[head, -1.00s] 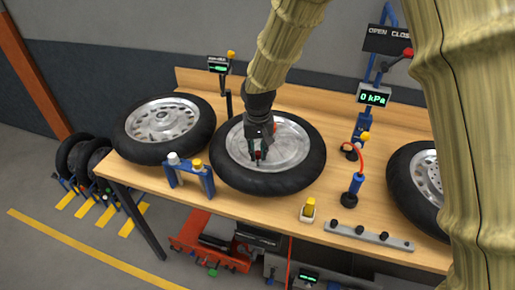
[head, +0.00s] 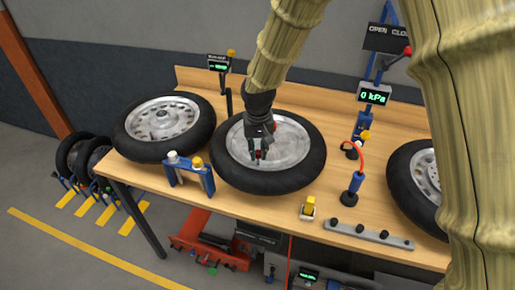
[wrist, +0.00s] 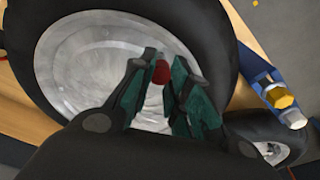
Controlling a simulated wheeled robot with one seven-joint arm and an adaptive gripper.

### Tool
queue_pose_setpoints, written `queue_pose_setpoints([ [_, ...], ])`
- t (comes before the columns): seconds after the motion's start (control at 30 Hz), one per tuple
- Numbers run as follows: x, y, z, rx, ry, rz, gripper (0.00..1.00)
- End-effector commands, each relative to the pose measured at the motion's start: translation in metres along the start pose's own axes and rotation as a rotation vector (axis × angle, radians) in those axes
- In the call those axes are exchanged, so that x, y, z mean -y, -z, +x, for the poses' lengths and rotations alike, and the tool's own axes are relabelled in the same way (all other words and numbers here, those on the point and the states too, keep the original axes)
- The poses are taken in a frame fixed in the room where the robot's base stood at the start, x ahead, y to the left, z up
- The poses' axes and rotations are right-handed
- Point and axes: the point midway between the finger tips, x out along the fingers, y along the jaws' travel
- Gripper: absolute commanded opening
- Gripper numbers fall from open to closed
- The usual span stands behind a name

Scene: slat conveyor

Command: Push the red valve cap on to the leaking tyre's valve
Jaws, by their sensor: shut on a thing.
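My gripper (head: 259,154) is over the silver wheel of the middle tyre (head: 287,181), which lies flat on the bench. In the wrist view my gripper (wrist: 161,80) is shut on the red valve cap (wrist: 160,73), which shows between the fingertips. The cap also shows as a small red spot in the head view (head: 258,155). The tyre (wrist: 55,96) fills the left of the wrist view around its silver disc. The valve is hidden behind the fingers and cap, so I cannot tell whether the cap touches it.
A blue stand (head: 187,178) with a white and a yellow knob is close to the tyre's left front. Another tyre (head: 163,151) lies at left, one (head: 415,190) at right. A 0 kPa display (head: 374,94) stands behind. A yellow-topped block (head: 308,208) sits near the front edge.

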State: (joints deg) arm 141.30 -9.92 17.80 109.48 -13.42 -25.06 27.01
Motion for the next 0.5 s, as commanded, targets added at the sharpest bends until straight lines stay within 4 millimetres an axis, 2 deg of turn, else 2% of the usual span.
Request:
queue_pose_setpoints([
  [0.5, 0.0001, -0.0006, 0.0061, 0.0, 0.0, 0.0, 0.09],
])
